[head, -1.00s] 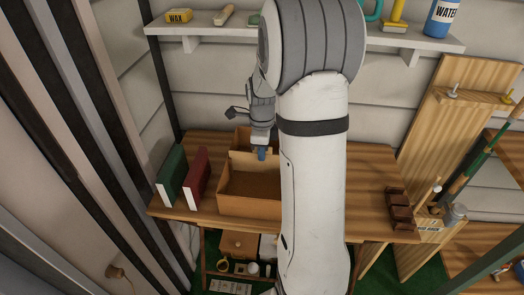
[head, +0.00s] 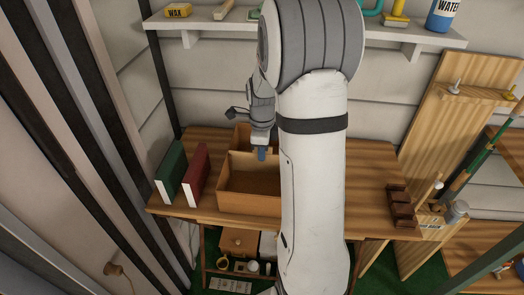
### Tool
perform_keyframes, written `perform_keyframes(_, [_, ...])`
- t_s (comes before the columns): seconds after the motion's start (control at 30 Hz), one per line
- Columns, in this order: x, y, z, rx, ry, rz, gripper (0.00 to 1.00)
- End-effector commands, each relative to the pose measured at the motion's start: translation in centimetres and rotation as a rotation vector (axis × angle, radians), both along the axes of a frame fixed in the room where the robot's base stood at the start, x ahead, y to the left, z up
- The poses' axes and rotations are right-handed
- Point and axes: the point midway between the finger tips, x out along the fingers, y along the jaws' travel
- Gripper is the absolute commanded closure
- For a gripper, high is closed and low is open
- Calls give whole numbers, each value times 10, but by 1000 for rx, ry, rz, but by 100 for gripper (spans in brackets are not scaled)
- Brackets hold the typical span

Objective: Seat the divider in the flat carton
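An open, low brown carton (head: 248,203) stands on the wooden table, its right part hidden behind my arm. My gripper (head: 261,154) points down at the carton's back edge, its blue fingertips in front of a light tan panel (head: 240,158). I cannot tell whether this panel is the divider or the carton's back wall. Another brown cardboard piece (head: 242,136) stands upright just behind, partly covered by the gripper. The fingers are too small and too edge-on to show whether they are open or shut on anything.
A green book (head: 172,172) and a red book (head: 195,175) stand left of the carton. A dark brown object (head: 401,206) lies at the table's right end. A shelf (head: 300,36) with bottles and tools runs above. The tabletop right of my arm is largely clear.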

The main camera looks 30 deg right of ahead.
Motion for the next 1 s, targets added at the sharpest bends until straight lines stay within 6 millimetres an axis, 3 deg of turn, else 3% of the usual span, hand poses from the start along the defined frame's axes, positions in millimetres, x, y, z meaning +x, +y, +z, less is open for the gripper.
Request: perform_keyframes(1.0, [0,0,-16,0,0,0,100])
